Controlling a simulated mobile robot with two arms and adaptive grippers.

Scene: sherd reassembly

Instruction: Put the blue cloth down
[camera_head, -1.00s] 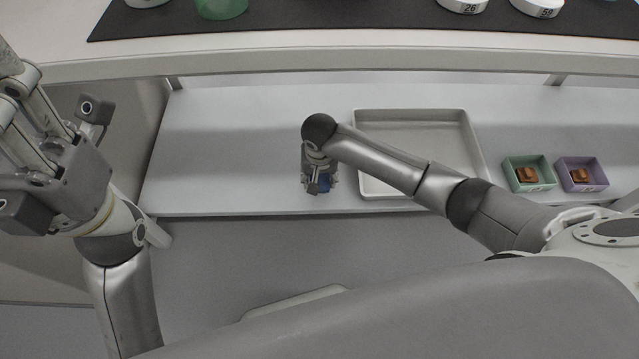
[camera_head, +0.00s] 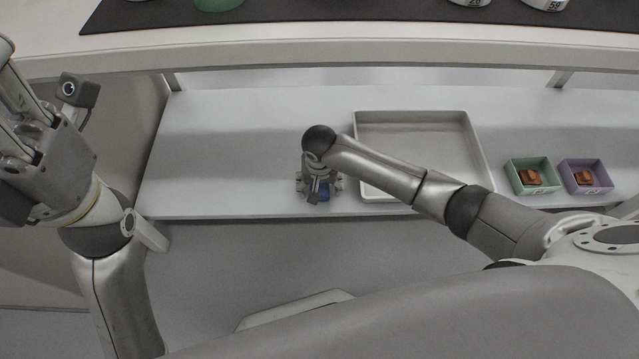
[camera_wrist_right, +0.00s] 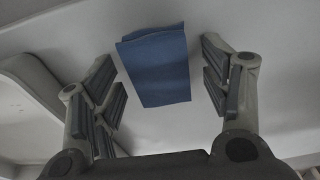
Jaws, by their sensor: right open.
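The blue cloth (camera_wrist_right: 157,66) is a folded rectangle lying on the pale lower shelf. In the right wrist view it is between the spread fingers of my right gripper (camera_wrist_right: 165,85), with a gap on both sides. My right gripper is open. My left gripper (camera_head: 30,120) is raised at the far left, partly out of frame; its fingertips are not clear.
A shallow beige tray (camera_head: 480,150) stands on the shelf (camera_head: 230,140) just right of my right gripper. A green box (camera_head: 530,189) and a purple box (camera_head: 588,190), each holding brown pieces, stand farther right. The shelf's left part is clear. A worktop edge (camera_head: 330,45) overhangs behind.

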